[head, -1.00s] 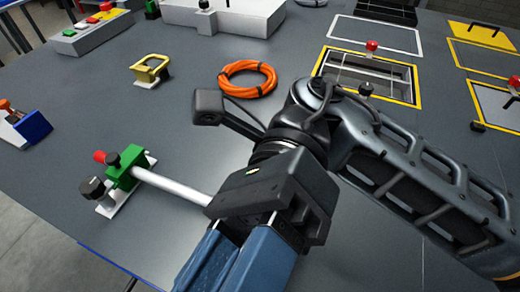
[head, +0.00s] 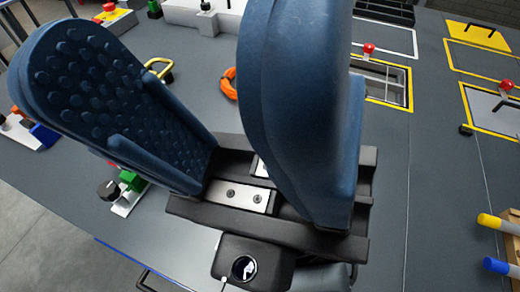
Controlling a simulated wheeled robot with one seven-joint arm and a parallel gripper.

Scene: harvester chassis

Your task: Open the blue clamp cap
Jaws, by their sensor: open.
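A small blue block (head: 44,135) on a light base sits at the far left edge of the table. It looks like the blue clamp's cap, but it is small and partly hidden by my gripper's left finger, so I cannot tell its state. My gripper (head: 185,60) is very close to the camera, with two large blue fingers pointing up. The fingers are spread wide and nothing is between them. My gripper is well apart from the blue block, to its right and nearer the camera.
A green clamp (head: 133,181) with a black knob (head: 108,190) is partly hidden below the left finger. An orange cable coil (head: 229,84) and a yellow bracket (head: 160,72) lie behind my gripper. Yellow-framed openings and yellow and blue handles (head: 497,266) are at right.

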